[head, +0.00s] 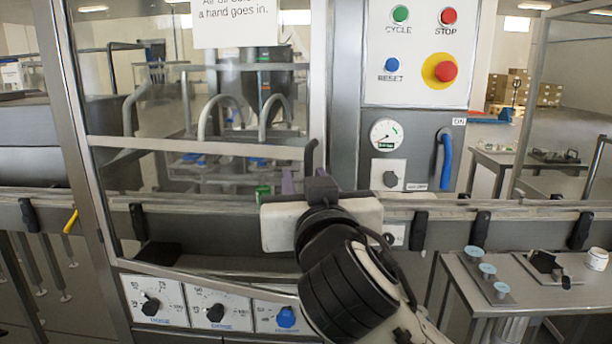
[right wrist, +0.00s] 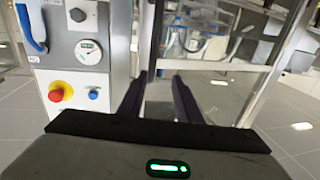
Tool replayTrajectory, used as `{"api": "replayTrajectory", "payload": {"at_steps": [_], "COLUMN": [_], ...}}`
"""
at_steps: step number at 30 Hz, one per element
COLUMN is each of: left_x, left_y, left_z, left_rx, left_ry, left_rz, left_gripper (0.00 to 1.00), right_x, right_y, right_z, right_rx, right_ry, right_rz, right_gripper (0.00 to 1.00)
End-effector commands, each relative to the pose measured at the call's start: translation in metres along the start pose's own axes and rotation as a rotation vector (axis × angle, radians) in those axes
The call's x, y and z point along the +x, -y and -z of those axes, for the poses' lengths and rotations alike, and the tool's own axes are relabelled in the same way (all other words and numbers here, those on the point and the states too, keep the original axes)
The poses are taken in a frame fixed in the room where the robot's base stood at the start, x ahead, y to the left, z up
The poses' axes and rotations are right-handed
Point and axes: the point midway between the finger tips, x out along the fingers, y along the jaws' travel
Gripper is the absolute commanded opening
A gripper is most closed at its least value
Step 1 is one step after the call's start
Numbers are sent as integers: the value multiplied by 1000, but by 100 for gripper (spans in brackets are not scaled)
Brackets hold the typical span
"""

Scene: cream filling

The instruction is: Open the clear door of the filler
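The filler's clear door (head: 215,147) is a see-through pane with a pale cross rail, left of the control panel in the head view, and it looks shut. A dark upright bar, which looks like its handle (head: 311,157), stands at the door's right edge. My right gripper (head: 300,180) is in front of that edge, by the lower end of the bar. In the right wrist view my right gripper (right wrist: 160,80) has its two dark fingers apart, with the dark bar (right wrist: 151,35) between or just beyond them. Contact cannot be told. My left gripper is not in view.
The control panel (head: 417,55) with coloured buttons is right of the door. A rail with black clamps (head: 420,229) crosses in front. Dose dials (head: 215,312) sit below. A side table (head: 520,277) with small parts stands at lower right. Nozzles (head: 222,108) show behind the door.

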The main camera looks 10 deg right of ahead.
Motion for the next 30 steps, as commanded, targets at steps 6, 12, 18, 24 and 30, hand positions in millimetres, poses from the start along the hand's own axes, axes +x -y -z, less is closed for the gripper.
{"api": "replayTrajectory", "payload": {"at_steps": [6,12,18,24,30], "left_x": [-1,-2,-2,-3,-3], "left_y": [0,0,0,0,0], "left_z": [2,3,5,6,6], "left_rx": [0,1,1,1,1], "left_ry": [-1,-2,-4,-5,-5], "left_rz": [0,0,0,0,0], "left_gripper": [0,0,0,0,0], "right_x": [-16,-29,-43,-49,-48], "right_y": [3,6,8,8,8], "right_z": [0,0,0,0,0], "right_rx": [0,1,0,1,1], "right_ry": [2,1,2,0,1], "right_rz": [1,1,1,0,-1], "right_gripper": [31,31,31,31,31]}}
